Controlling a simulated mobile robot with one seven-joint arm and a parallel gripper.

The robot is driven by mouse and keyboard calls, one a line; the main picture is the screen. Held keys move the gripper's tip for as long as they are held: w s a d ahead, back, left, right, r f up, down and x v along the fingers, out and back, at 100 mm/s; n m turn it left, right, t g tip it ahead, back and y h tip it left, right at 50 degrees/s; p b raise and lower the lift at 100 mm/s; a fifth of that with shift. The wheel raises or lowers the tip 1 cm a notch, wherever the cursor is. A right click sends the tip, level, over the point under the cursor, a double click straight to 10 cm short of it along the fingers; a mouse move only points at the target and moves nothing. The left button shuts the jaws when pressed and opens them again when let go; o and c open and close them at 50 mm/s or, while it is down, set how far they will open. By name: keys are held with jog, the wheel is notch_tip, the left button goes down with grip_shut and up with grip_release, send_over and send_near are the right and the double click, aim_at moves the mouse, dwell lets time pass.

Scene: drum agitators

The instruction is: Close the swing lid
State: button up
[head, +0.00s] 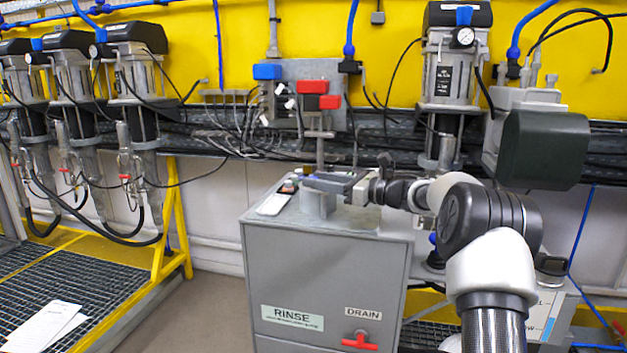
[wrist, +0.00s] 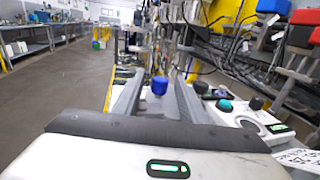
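My gripper (head: 318,183) reaches leftward over the top of a grey cabinet (head: 325,270) in the head view. In the wrist view its two fingers (wrist: 158,84) are spread apart, with nothing visibly held between them. A blue knob-like thing (wrist: 159,86) shows in the gap between the fingers; I cannot tell how far beyond them it is. A short light-grey cylinder (head: 318,204) stands on the cabinet top just below my gripper. I cannot tell whether they touch. I cannot clearly make out the swing lid; my gripper and arm cover part of the cabinet top.
The cabinet front carries a RINSE label (head: 292,318) and a red drain valve (head: 360,341). A white card (head: 273,204) lies on its top. Agitator units (head: 138,85) stand at the left by a yellow frame (head: 172,225). Cables and pipes run along the wall behind.

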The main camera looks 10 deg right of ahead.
jog(key=v, duration=1.5)
jog(key=shift+s+d, duration=0.15)
jog(key=shift+d, duration=0.05)
